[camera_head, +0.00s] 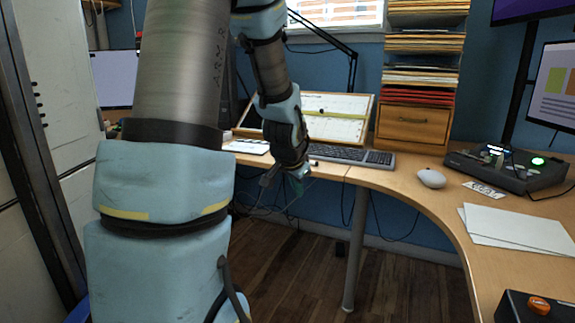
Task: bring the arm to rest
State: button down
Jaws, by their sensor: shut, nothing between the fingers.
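My arm rises large and close on the left of the head view, bends over at the top and comes back down near the middle. My gripper (283,186) hangs at its lower end, in front of the front edge of the wooden desk (405,180). It is small, dark and partly lost against the cables behind it. It is shut, and nothing shows in it. I cannot tell its exact distance from the desk edge.
On the desk are a keyboard (349,154), a mouse (431,178), white paper sheets (515,230), a control console (505,169) and a paper organizer (412,126). A black box (520,308) sits at lower right. The wooden floor (400,275) below is open. A metal desk leg (356,250) stands there.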

jog(key=s+a+f+n+g+y, duration=0.1)
jog(key=s+a+n+g, duration=0.3)
jog(key=s, duration=0.5)
jog(key=s+a+f+n+g+y, duration=0.1)
jog(key=s+a+n, duration=0.35)
jog(key=s, duration=0.45)
notch_tip(320, 180, up, 20)
jog(key=p, duration=2)
jog(key=shift+w+a+p, duration=0.15)
jog(key=shift+a+p, duration=0.15)
jog(key=shift+a, duration=0.1)
jog(key=shift+r, duration=0.1)
